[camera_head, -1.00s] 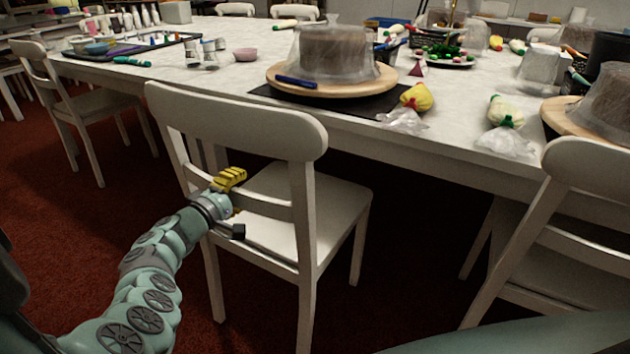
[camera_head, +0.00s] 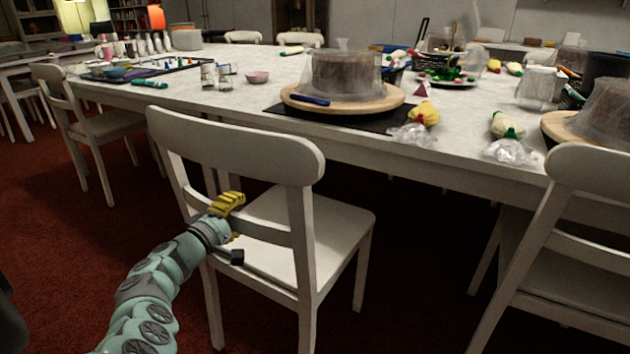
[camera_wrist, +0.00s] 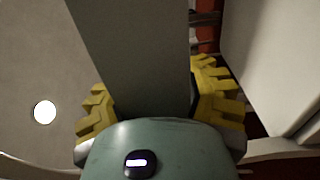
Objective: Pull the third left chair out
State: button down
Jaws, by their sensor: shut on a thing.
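A white chair (camera_head: 240,148) stands in the middle of the head view, its back toward me and its seat (camera_head: 318,222) in front of the long white table (camera_head: 450,160). My gripper (camera_head: 228,203) has yellow fingers and is at the left part of the chair's lower back rail (camera_head: 262,231). In the wrist view, the yellow fingers of my gripper (camera_wrist: 150,110) lie on both sides of a grey-looking bar of the chair (camera_wrist: 135,50). It is shut on this rail. The inner finger contact is partly hidden.
Another white chair (camera_head: 570,240) stands close on the right, and one (camera_head: 105,130) stands at the left. The table bears a covered cake on a wooden turntable (camera_head: 380,98), piping bags and jars. Red carpet (camera_head: 60,240) is open at the left.

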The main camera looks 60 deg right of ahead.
notch_tip(320, 180, down, 2)
jog(key=shift+s+f, duration=0.1)
jog(key=shift+s, duration=0.05)
jog(key=c, duration=0.7)
grip_release()
jog(key=o, duration=0.3)
jog(key=shift+s+d, duration=0.1)
jog(key=shift+d, duration=0.05)
